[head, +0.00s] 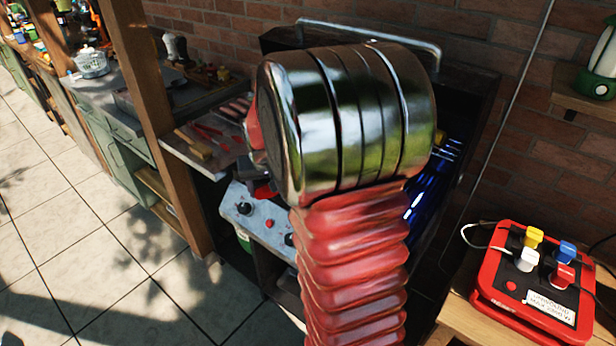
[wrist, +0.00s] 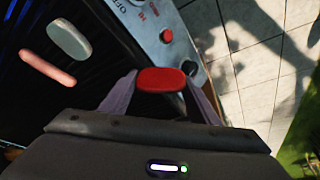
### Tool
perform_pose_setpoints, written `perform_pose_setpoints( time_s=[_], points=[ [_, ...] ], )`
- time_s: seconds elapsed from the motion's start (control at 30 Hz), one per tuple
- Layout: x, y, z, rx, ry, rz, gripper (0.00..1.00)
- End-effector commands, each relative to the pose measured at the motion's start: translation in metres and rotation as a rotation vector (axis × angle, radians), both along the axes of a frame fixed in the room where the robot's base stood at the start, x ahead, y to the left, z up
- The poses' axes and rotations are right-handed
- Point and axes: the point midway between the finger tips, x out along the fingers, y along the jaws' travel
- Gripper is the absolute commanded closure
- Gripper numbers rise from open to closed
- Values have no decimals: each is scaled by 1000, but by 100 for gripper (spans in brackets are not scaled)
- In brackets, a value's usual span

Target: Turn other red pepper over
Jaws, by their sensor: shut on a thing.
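In the wrist view my gripper (wrist: 161,84) is shut on a red, rounded flat piece (wrist: 166,78), which looks like a red pepper. One finger is on each side of it. It is held near the front edge of the grill (wrist: 88,82), by the control panel. I cannot tell from this view how high it is above the grill. In the head view my arm covers most of the grill, and the pepper cannot be made out clearly. No second red pepper shows clearly on the grill.
A pink sausage-like piece (wrist: 47,68) and a pale grey-green oval piece (wrist: 69,39) lie on the grill. The control panel (head: 262,222) has knobs and a red button. A side shelf (head: 200,150) holds utensils. A red box with coloured plugs (head: 530,280) stands at right.

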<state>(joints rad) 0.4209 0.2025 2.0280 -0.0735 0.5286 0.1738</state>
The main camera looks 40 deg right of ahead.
Motion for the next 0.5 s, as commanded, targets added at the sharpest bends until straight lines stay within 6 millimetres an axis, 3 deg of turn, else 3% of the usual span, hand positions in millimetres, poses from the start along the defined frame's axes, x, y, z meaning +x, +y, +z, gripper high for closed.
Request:
perform_pose_setpoints(
  time_s=[0.03, 0.2, 0.5],
  points=[
    [8, 21, -4, 1, 1, 48, 69],
    [29, 84, -14, -1, 0, 195, 69],
    [45, 194, -31, -6, -4, 442, 69]
  ],
)
